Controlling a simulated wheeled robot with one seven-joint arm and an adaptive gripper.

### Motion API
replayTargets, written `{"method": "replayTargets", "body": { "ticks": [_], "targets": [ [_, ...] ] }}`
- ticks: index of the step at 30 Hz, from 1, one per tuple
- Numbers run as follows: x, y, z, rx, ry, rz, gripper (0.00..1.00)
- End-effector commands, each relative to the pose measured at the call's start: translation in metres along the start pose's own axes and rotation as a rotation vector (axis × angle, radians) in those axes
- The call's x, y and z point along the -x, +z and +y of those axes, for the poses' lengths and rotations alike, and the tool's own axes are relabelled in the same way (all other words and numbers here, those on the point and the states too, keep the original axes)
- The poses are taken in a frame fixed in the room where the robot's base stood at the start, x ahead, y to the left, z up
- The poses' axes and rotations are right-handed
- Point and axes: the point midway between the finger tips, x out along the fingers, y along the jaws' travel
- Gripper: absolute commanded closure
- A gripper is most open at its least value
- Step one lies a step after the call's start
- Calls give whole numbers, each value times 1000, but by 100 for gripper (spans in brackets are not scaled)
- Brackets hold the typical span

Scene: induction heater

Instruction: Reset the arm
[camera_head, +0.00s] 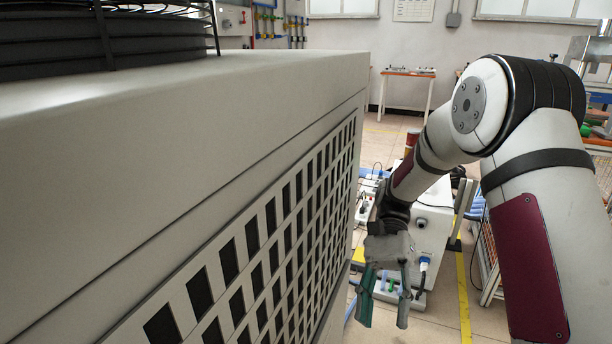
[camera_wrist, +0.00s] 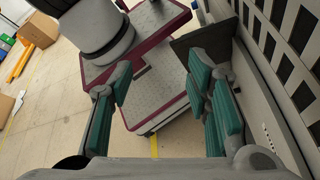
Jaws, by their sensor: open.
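My gripper (camera_head: 384,295) hangs at the end of my bent arm, to the right of a large beige cabinet in the head view. Its two fingers with green pads are apart, with nothing between them. In the wrist view my gripper (camera_wrist: 160,115) also shows open and empty, with the floor and parts of my own base beyond it. The cabinet's slotted side (camera_wrist: 285,60) lies close on the right of the wrist view.
The beige cabinet (camera_head: 200,110) with a slotted grille fills the left of the head view. A white equipment box (camera_head: 432,225) stands behind my gripper. A small table (camera_head: 408,75) is at the back wall. Cardboard boxes (camera_wrist: 38,30) lie on the floor, which is largely clear nearby.

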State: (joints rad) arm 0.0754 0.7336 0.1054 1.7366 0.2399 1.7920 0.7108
Motion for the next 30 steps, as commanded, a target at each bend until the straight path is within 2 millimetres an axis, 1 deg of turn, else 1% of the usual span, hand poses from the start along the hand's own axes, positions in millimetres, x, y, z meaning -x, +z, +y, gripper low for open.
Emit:
{"method": "replayTargets", "body": {
  "ticks": [1, 6, 11, 15, 20, 24, 30],
  "targets": [
    [2, 13, 10, 24, -18, 48, 56],
    [0, 46, 42, 113, -63, 195, 56],
    [-9, 72, 71, 197, -97, 336, 56],
    [-22, 91, 96, 269, -120, 461, 56],
    [-40, 108, 122, 352, -140, 604, 56],
    [-59, 117, 143, 422, -150, 730, 56],
    [-89, 122, 167, 521, -152, 912, 56]
  ]
}}
